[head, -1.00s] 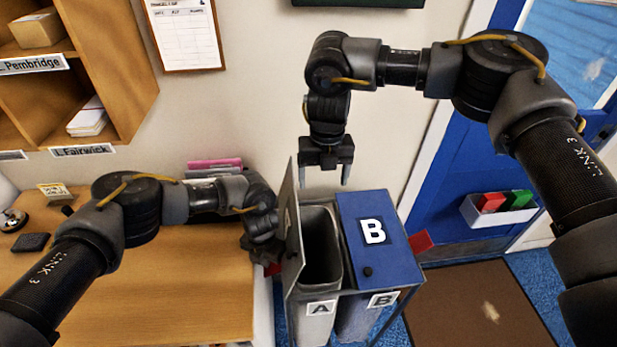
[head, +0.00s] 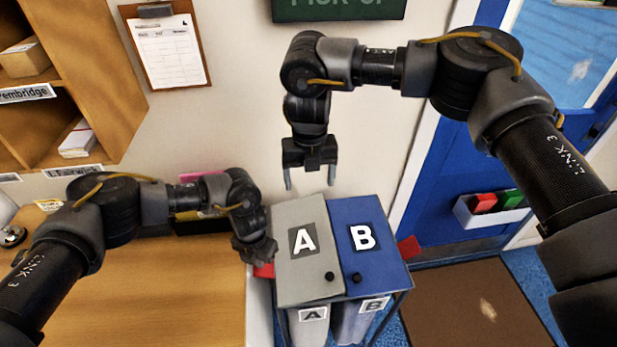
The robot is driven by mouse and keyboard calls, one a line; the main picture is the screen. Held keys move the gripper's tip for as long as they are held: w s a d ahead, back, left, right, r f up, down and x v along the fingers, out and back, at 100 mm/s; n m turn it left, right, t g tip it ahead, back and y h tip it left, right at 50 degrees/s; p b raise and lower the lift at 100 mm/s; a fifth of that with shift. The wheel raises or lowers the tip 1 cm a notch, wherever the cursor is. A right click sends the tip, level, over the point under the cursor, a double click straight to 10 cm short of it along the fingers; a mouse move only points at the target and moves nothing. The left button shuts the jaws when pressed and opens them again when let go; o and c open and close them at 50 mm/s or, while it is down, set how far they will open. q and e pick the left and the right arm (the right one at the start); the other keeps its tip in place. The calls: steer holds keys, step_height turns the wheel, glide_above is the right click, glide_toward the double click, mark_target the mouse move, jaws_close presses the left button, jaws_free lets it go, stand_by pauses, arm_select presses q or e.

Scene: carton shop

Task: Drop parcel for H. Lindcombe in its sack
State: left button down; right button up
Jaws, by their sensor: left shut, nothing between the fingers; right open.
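Sack A stands under a grey lid marked A (head: 298,272), which lies closed over it; its pale front (head: 308,328) shows below. Sack B (head: 352,325) stands beside it under a closed blue lid marked B (head: 376,266). My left gripper (head: 262,258) is at the left edge of the grey lid, dark and partly hidden, shut and empty. My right gripper (head: 309,180) is open and empty above the back of the lids, fingers pointing down. I cannot see a parcel labelled for H. Lindcombe.
A wooden desk (head: 170,300) is at left. Pigeonholes (head: 90,95) above it hold a box (head: 25,60) and white envelopes (head: 78,140). A clipboard (head: 166,50) hangs on the wall. A blue door (head: 470,150) and brown mat (head: 465,300) are at right.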

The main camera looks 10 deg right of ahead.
arm_select(q)
steer(key=shift+r, duration=0.65)
steer(key=shift+r+p, duration=0.4)
steer(key=shift+p, duration=0.15)
steer(key=shift+a+r, duration=0.1)
steer(key=shift+r, duration=1.4)
